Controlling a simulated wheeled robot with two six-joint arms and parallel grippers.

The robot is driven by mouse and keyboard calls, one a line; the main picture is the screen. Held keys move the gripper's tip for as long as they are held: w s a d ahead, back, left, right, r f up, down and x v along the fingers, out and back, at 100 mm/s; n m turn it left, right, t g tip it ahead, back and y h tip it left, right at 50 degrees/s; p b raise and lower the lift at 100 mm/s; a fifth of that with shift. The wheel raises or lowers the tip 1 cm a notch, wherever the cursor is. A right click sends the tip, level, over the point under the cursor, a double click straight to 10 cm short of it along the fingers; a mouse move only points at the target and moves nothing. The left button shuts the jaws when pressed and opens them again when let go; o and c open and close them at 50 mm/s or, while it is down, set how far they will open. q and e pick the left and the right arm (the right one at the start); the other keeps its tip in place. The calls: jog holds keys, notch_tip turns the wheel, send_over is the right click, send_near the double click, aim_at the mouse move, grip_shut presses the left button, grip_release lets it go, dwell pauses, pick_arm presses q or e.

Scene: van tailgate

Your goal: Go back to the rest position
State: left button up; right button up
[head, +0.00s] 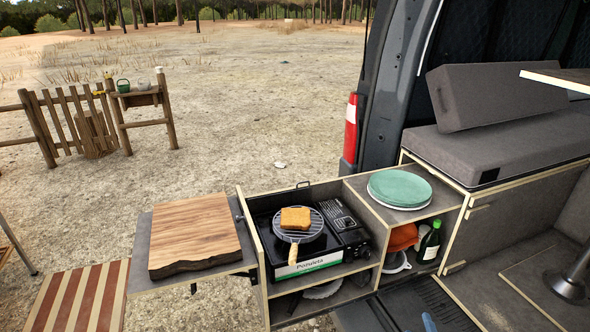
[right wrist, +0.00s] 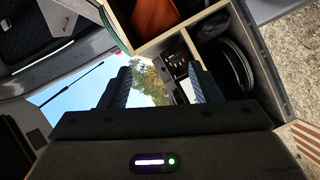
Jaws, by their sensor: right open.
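My right gripper (right wrist: 162,88) shows in the right wrist view, with its two dark fingers wide apart and nothing between them. Past the fingers are the wooden-edged compartments of the kitchen unit and a patch of sky and trees. Neither gripper can be made out in the head view, and my left gripper is out of sight. In the head view, a slice of toast (head: 295,218) lies on a round wire grill (head: 312,233) with a wooden handle, on the black camping stove (head: 352,240).
A thick wooden board (head: 195,232) lies on the unit's left shelf. Green plates (head: 400,187) are stacked on its right top, above a dark bottle (head: 430,243) and an orange item (head: 402,237). A grey cushion (head: 495,95) leans on the van bench. A striped surface (head: 80,298) stands lower left.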

jog(key=s+a+r+m+g+y, duration=0.15)
jog(key=s+m+g, duration=0.4)
jog(key=s, duration=0.75)
jog(key=s+a+f+m+g, duration=0.15)
jog(key=s+m+g, duration=0.45)
jog(key=s, duration=0.7)
notch_tip(320, 180, down, 31)
jog(key=d+g+b, duration=0.2)
jog(key=s+d+f+g, duration=0.1)
jog(key=s+f, duration=1.7)
jog(key=f, duration=0.2)
jog(key=shift+s+d+f+b, duration=0.15)
jog(key=shift+s+d+b, duration=0.1)
jog(key=shift+d+b, duration=0.05)
jog(key=shift+g, duration=0.25)
jog(key=shift+c, duration=0.5)
